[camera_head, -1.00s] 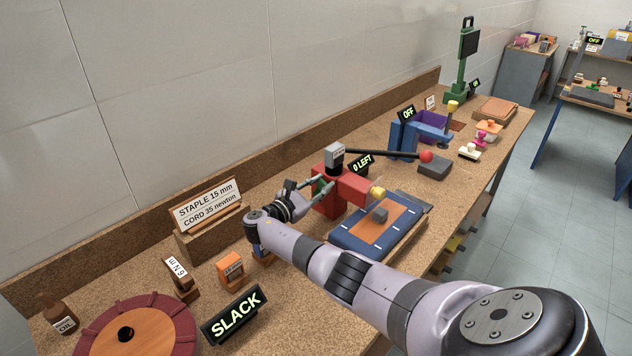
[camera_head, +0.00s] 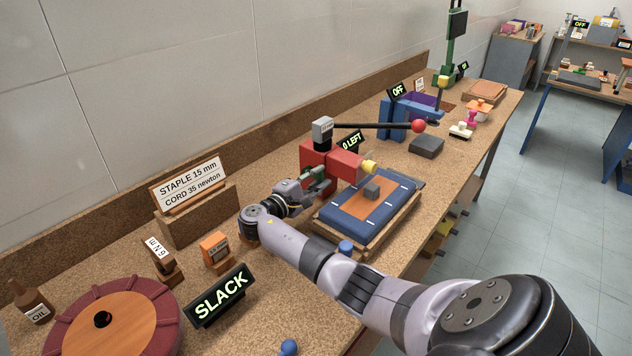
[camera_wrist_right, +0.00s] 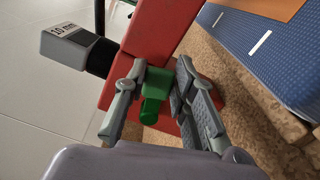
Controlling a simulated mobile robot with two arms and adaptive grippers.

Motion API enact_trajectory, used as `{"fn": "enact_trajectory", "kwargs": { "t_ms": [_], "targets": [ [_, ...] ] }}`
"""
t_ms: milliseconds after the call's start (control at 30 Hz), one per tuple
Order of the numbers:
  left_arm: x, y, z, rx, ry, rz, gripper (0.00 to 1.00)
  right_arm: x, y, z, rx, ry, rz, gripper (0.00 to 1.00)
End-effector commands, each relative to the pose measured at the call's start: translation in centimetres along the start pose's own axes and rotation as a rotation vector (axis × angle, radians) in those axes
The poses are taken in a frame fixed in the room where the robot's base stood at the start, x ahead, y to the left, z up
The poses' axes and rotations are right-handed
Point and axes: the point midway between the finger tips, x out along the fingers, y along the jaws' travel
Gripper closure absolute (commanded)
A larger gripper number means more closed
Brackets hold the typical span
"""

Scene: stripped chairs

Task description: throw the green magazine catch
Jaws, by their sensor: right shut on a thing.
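The green magazine catch (camera_wrist_right: 154,96) sticks out from the red stapler body (camera_wrist_right: 158,32) in the right wrist view. My right gripper (camera_wrist_right: 163,82) has one finger on each side of the catch and is shut on it. In the head view the right gripper (camera_head: 318,178) is at the near left end of the red stapler (camera_head: 318,160), where its fingers mostly hide the catch. A grey block marked 10 mm (camera_wrist_right: 68,46) is on the stapler. The display beside it reads 0 LEFT (camera_head: 350,142). My left gripper is not in view.
A black lever with a red ball (camera_head: 418,126) extends right from the stapler top. A blue seat pad (camera_head: 345,222) with an orange strip lies right in front. A SLACK display (camera_head: 221,296), an orange block (camera_head: 214,250) and a round seat (camera_head: 125,315) stand nearer left.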

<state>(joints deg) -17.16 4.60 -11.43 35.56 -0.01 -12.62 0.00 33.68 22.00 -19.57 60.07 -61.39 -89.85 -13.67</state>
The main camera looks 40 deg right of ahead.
Motion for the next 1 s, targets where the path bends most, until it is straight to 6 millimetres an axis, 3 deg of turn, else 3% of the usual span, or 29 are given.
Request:
{"fn": "enact_trajectory", "kwargs": {
  "t_ms": [300,867,900,1000],
  "targets": [
    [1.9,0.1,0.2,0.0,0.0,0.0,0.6,-0.1,-1.0,-0.1,0.12,0.001,-0.002,1.0],
    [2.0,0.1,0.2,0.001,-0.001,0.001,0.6,-0.1,-1.0,-0.1,0.143,0.002,-0.002,1.0],
    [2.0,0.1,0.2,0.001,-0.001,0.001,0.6,-0.1,-1.0,-0.1,0.143,0.002,-0.002,0.73],
    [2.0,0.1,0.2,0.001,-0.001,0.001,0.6,-0.1,-1.0,-0.1,0.143,0.001,-0.002,0.66]
  ]
}}
